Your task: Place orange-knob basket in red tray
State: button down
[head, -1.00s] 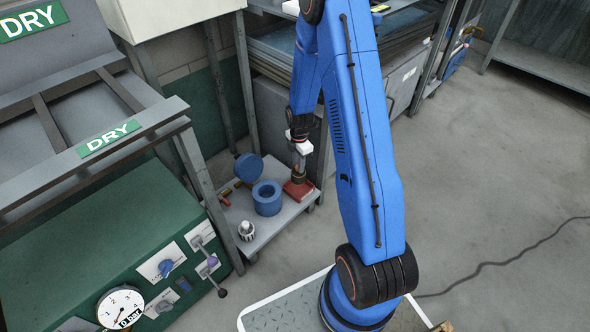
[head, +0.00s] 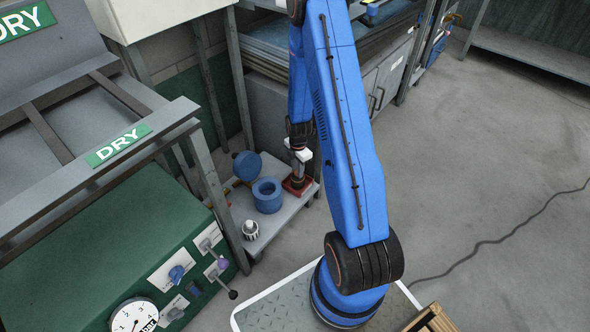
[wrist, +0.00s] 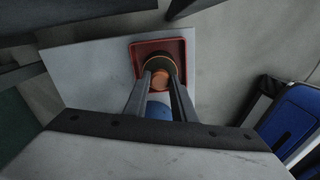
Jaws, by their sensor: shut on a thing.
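The red tray (wrist: 186,46) lies on the grey cart shelf in the wrist view. It also shows in the head view (head: 306,185), partly behind my gripper. The basket (wrist: 150,63) is a small dark round thing with an orange knob (wrist: 160,82) on top, over the tray in the wrist view. My gripper (wrist: 161,84) is shut on the knob, one finger on each side. In the head view my gripper (head: 298,176) points down at the tray. I cannot tell whether the basket's base touches the tray.
A blue ring-shaped container (head: 267,196) stands left of the tray, with a blue round lid (head: 247,166) behind it. A small white and black part (head: 250,230) sits near the front of the shelf (head: 275,222). A green control bench (head: 110,240) stands at left.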

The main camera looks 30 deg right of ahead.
jog(key=shift+f, duration=0.15)
jog(key=c, duration=1.5)
grip_release()
jog(key=s+a+r+m+t, duration=0.1)
jog(key=a+r+m, duration=0.1)
jog(key=r, duration=1.1)
jog(key=s+a+r+m, duration=0.2)
jog(key=r, duration=1.1)
jog(key=s+a+r+m+t, duration=0.1)
jog(key=s+a+r+m, duration=0.25)
jog(key=r, duration=0.25)
jog(key=s+a+r+m, duration=0.2)
jog(key=s+r, duration=0.2)
jog(key=r, duration=0.2)
jog(key=s+a+r+m+t, duration=0.1)
jog(key=s+a+r+m, duration=0.1)
jog(key=s, duration=0.4)
jog(key=s+a+r+m+t, duration=0.1)
jog(key=s+a+r+m, duration=0.1)
jog(key=s+r+m, duration=0.2)
jog(key=s+a+r+m, duration=0.2)
jog(key=s+r+m, duration=0.1)
jog(key=s, duration=0.6)
jog(key=shift+s+a+r+m+t, duration=0.1)
jog(key=shift+s+r+m+t, duration=0.1)
jog(key=shift+r, duration=0.25)
jog(key=shift+s+r+m+t, duration=0.1)
jog(key=shift+s+r+t, duration=0.1)
jog(key=shift+r, duration=0.2)
